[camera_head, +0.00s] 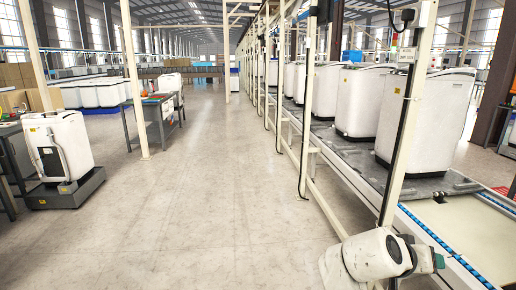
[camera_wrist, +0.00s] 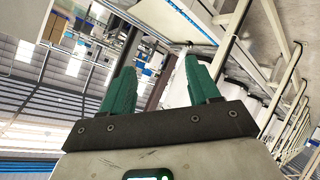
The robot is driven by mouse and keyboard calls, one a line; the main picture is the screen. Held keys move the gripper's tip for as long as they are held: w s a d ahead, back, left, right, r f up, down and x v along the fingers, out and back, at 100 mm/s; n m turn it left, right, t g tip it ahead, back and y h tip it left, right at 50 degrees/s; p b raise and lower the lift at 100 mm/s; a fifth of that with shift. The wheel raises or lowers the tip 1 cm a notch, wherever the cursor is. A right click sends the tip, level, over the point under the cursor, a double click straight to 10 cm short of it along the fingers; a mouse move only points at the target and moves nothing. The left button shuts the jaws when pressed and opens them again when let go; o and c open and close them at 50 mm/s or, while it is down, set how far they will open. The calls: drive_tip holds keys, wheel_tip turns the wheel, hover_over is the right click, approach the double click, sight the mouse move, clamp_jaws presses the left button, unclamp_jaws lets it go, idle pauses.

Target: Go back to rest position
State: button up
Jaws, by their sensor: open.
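My gripper (camera_wrist: 158,62) shows in the wrist view with two green fingers spread apart and nothing between them. The wrist picture is strongly tilted. In the head view my white arm (camera_head: 372,258) is at the lower right, with part of the green gripper (camera_head: 438,261) at its end, in front of the conveyor's near edge. I cannot tell from the head view whether it touches the conveyor.
A conveyor (camera_head: 425,240) with several white tubs (camera_head: 423,118) runs along the right, behind cream posts (camera_head: 407,110). A white machine on a dark base (camera_head: 65,195) and a workbench (camera_head: 155,122) stand left. The middle floor (camera_head: 215,170) is clear.

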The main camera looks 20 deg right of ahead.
drive_tip(key=s+a+f+n+t+y, duration=0.1)
drive_tip(key=s+a+f+n+y, duration=0.25)
drive_tip(key=f, duration=0.65)
drive_tip(key=s+a+f+n+g+y, duration=0.1)
drive_tip(key=s+a+f+n+y, duration=0.4)
drive_tip(key=s+a+f, duration=1)
drive_tip(key=s+a+y, duration=0.2)
drive_tip(key=s+y, duration=0.1)
drive_tip(key=shift+a+f, duration=0.25)
drive_tip(key=shift+n, duration=0.25)
